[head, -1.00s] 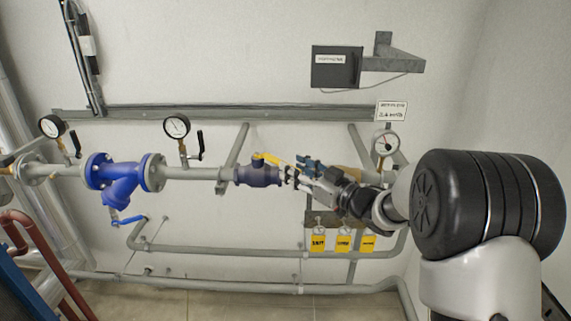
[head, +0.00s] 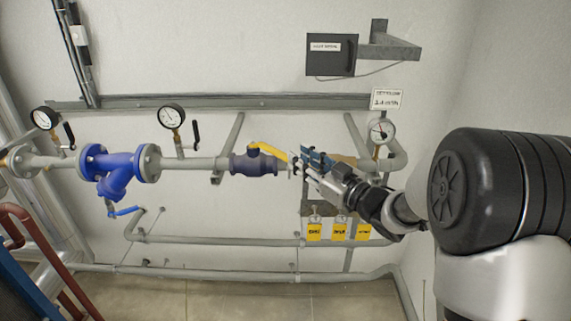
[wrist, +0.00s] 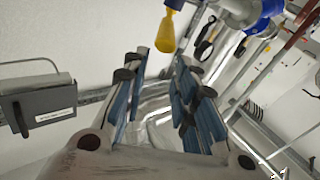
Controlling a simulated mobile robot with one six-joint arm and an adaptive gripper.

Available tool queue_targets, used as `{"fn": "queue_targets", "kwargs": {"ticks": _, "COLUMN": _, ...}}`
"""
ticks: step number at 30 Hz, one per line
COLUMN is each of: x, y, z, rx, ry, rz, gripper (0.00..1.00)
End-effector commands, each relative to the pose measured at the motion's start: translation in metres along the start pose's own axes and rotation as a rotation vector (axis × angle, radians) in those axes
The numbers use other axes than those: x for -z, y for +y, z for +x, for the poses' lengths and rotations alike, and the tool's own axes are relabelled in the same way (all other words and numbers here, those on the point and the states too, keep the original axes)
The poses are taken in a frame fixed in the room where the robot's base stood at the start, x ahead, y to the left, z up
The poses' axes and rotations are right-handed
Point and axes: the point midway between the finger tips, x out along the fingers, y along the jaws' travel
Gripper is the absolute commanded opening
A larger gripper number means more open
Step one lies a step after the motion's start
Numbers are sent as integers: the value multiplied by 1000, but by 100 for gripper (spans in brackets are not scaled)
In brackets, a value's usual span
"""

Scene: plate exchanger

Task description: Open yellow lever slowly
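The yellow lever (head: 268,149) sits on top of a dark blue valve (head: 254,165) in the grey pipe and points right, slightly down. Its free end meets the area of my gripper (head: 298,162) in the head view, so contact cannot be judged there. In the wrist view the yellow lever end (wrist: 166,32) is just beyond the fingertips, near the gap. My gripper (wrist: 162,62) is open, its blue-padded fingers apart with nothing between them.
A blue strainer (head: 118,168) and pressure gauges (head: 171,117) are on the pipe to the left. A dark box (head: 331,55) hangs on a wall bracket above. Yellow tags (head: 338,231) hang below my gripper. A lower pipe (head: 220,240) runs along the wall.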

Motion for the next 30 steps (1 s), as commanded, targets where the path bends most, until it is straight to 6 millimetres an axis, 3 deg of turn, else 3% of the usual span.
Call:
{"fn": "queue_targets", "kwargs": {"ticks": 6, "x": 32, "y": -37, "z": 45, "rx": -174, "ry": 79, "rz": -342, "gripper": 9}}
{"fn": "queue_targets", "kwargs": {"ticks": 12, "x": 44, "y": -72, "z": 63, "rx": -383, "ry": -4, "rz": -691, "gripper": 0}}
{"fn": "queue_targets", "kwargs": {"ticks": 17, "x": 38, "y": -104, "z": 57, "rx": -497, "ry": -185, "rz": -955, "gripper": 0}}
{"fn": "queue_targets", "kwargs": {"ticks": 24, "x": 11, "y": -146, "z": 29, "rx": -512, "ry": -513, "rz": -1267, "gripper": 0}}
{"fn": "queue_targets", "kwargs": {"ticks": 30, "x": -1, "y": -158, "z": 14, "rx": -480, "ry": -646, "rz": -1374, "gripper": 0}}
